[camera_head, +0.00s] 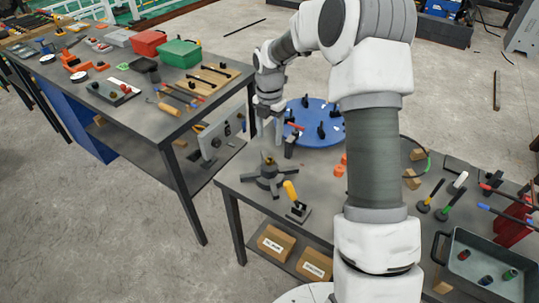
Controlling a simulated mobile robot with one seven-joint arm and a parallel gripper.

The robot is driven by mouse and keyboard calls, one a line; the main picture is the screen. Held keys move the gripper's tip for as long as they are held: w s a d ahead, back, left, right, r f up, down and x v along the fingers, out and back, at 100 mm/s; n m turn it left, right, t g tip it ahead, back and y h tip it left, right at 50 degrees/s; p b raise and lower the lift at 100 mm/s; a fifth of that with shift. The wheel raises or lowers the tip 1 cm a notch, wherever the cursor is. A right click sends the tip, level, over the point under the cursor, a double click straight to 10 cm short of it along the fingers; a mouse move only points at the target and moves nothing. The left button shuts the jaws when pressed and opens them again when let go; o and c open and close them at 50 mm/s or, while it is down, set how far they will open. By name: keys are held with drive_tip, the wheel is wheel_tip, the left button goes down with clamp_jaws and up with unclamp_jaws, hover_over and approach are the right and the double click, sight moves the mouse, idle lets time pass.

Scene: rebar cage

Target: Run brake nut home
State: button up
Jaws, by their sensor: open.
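My gripper (269,132) points down over the near table, with its two fingers apart and nothing seen between them. Below it and a little toward the camera stands a dark grey fixture (266,183) with several spread arms and a round hub. A small brass-coloured piece (268,160) shows on top of the hub; it may be the brake nut, but it is too small to tell. The fingertips appear above the hub and apart from it. My arm hides part of the table's middle.
A yellow-handled clamp (291,190) stands right of the fixture. A blue round plate (318,138) with black pieces lies behind. Orange blocks (340,168) sit beside my arm. A grey tray (468,285) is at right. Another table (185,122) holds red and green boxes.

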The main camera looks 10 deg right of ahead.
sight(270, 158)
wheel_tip(270, 158, down, 9)
drive_tip(key=shift+f, duration=0.1)
idle(0.3)
clamp_jaws()
